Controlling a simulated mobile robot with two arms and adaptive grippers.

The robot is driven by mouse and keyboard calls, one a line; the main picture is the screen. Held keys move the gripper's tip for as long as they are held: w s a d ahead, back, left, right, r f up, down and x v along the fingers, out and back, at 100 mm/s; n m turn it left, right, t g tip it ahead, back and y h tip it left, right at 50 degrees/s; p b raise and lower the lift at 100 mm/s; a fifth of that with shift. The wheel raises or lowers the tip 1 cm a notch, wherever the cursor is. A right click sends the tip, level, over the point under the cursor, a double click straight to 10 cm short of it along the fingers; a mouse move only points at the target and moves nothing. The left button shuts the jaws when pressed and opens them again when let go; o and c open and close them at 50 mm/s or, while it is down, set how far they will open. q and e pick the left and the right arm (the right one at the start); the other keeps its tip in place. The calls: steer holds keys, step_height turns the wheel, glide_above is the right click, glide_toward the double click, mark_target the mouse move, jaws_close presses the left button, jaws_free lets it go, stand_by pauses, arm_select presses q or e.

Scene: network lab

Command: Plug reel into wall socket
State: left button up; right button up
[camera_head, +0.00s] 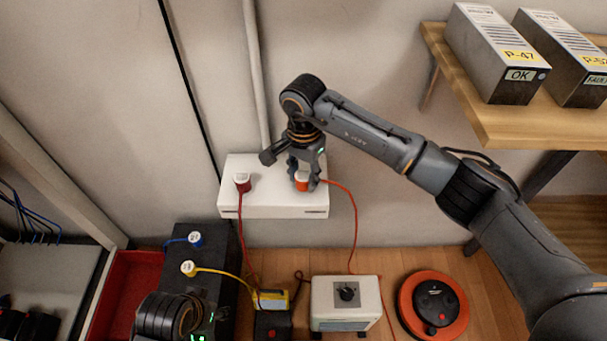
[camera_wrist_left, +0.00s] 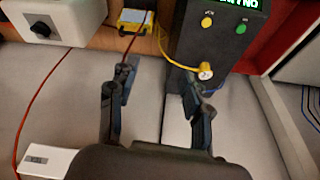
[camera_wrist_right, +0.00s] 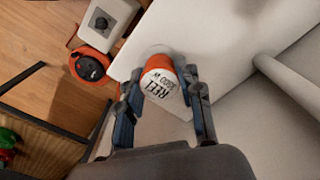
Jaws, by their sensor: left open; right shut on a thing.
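The orange plug (camera_head: 302,183), with a white top reading REEL, is between the fingers of my right gripper (camera_head: 305,178), which is shut on it. In the right wrist view the plug (camera_wrist_right: 160,84) stands against the face of the white wall socket box (camera_head: 272,205). How deep it sits is hidden. A red plug (camera_head: 242,183) is in the box's left part. A red cable runs down from the orange plug. The orange reel (camera_head: 459,303) stands on the floor at the lower right. My left gripper (camera_wrist_left: 158,82) is open and empty, near a yellow plug (camera_wrist_left: 205,71).
A black unit (camera_wrist_left: 225,50) bears the yellow plug and a blue plug (camera_head: 196,239). A white switch box (camera_head: 346,290) and a small yellow device (camera_head: 271,299) stand on the floor. A wooden shelf (camera_head: 500,125) with grey boxes is at the right. A red tray (camera_head: 125,300) lies left.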

arm_select(q)
steer(key=shift+s+r, duration=0.1)
steer(key=shift+r, duration=0.2)
arm_select(e)
steer(key=shift+f, duration=0.1)
arm_select(q)
steer(key=shift+r, duration=0.25)
arm_select(e)
steer(key=shift+f, duration=0.1)
arm_select(q)
steer(key=shift+s, duration=0.1)
steer(key=shift+r, duration=0.3)
arm_select(e)
steer(key=shift+f, duration=0.1)
arm_select(q)
steer(key=shift+s+a+r+b, duration=0.1)
steer(key=shift+s+r+b, duration=0.1)
steer(key=shift+b, duration=0.1)
arm_select(e)
steer(key=o, duration=1.2)
steer(key=shift+c, duration=0.2)
